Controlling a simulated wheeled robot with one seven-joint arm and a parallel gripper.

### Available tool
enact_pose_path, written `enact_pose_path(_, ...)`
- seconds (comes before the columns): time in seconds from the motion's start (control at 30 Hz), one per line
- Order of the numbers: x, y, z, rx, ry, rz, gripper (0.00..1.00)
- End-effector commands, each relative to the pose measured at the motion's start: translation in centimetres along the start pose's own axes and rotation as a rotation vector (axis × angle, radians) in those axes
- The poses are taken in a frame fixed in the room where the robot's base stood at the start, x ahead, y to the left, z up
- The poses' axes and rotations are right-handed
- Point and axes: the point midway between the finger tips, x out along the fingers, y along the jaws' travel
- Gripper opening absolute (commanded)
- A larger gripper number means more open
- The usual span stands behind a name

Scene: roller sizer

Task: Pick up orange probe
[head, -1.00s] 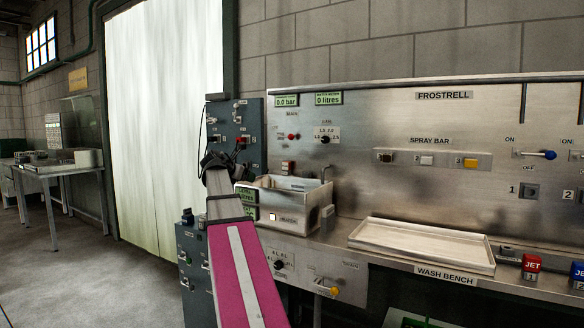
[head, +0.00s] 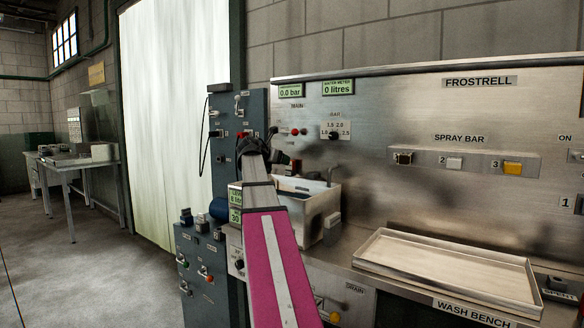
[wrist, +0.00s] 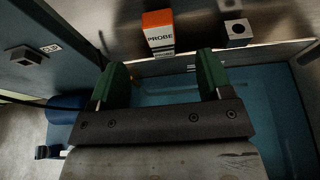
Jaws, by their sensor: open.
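The orange probe (wrist: 158,20) shows in the wrist view as a small block with an orange top and a white face lettered PROBE. It is at the top middle, beyond the fingertips and roughly centred between them. My gripper (wrist: 160,75) is open, its two green fingers apart with nothing between them. They do not appear to touch the probe. In the head view my gripper (head: 262,148) is over the left side of the metal sink on the wash bench. I cannot clearly make out the probe there.
The sink (head: 318,190) holds blue water, seen below the fingers in the wrist view. A small grey block with a round hole (wrist: 237,32) is right of the probe. A dark control cabinet (head: 240,115) stands close left. A shallow tray (head: 450,265) lies on the bench to the right.

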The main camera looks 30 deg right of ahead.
Motion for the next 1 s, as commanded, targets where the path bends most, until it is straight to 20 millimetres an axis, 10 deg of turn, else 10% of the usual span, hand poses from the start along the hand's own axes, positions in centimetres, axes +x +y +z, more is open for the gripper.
enact_pose_path(0.7,8.2,0.2,0.2,0.000,0.001,0.000,0.72)
enact_pose_path(0.97,8.4,0.1,0.2,0.000,0.000,0.001,0.72)
enact_pose_path(1.0,8.4,0.1,0.2,0.000,0.000,0.001,0.59)
